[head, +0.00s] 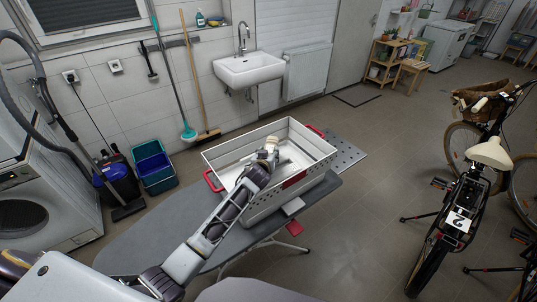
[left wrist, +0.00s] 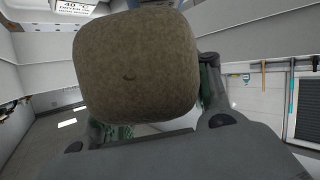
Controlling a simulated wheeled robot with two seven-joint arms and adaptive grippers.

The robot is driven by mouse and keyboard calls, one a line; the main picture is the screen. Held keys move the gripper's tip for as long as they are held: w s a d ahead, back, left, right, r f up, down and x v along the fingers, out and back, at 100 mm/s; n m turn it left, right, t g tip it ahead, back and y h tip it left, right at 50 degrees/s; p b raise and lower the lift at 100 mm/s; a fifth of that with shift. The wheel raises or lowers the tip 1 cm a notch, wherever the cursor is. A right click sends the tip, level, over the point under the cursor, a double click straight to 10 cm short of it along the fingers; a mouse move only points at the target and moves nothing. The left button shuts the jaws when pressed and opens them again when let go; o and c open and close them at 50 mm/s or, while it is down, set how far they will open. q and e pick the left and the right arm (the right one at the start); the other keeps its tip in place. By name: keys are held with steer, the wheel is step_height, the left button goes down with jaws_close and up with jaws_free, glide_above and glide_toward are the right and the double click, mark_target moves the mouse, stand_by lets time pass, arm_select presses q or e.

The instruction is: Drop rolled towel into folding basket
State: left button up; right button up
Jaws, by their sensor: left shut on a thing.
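The folding basket (head: 318,172) is a white open box with red handles. It stands on the grey ironing board in the middle of the head view. My left gripper (head: 266,160) reaches over its near side and is shut on the rolled towel (head: 271,143), a small beige roll. Gripper and towel show against the basket's inside; their exact height over its floor is hard to tell. In the left wrist view the towel (left wrist: 135,65) fills the upper middle as a brownish rounded end, with dark fingers at both sides. My right gripper is not in view.
The ironing board (head: 130,240) runs to the near left, mostly bare. A sink (head: 249,70) and broom (head: 193,75) are at the back wall. A white machine (head: 40,190) and blue bucket (head: 152,165) stand left; a bicycle (head: 455,215) stands right.

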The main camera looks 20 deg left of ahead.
arm_select(q)
steer(key=shift+f+b, duration=0.45)
steer(key=shift+f, duration=0.1)
stand_by(0.4)
steer(key=o, duration=1.2)
steer(key=shift+r, duration=0.25)
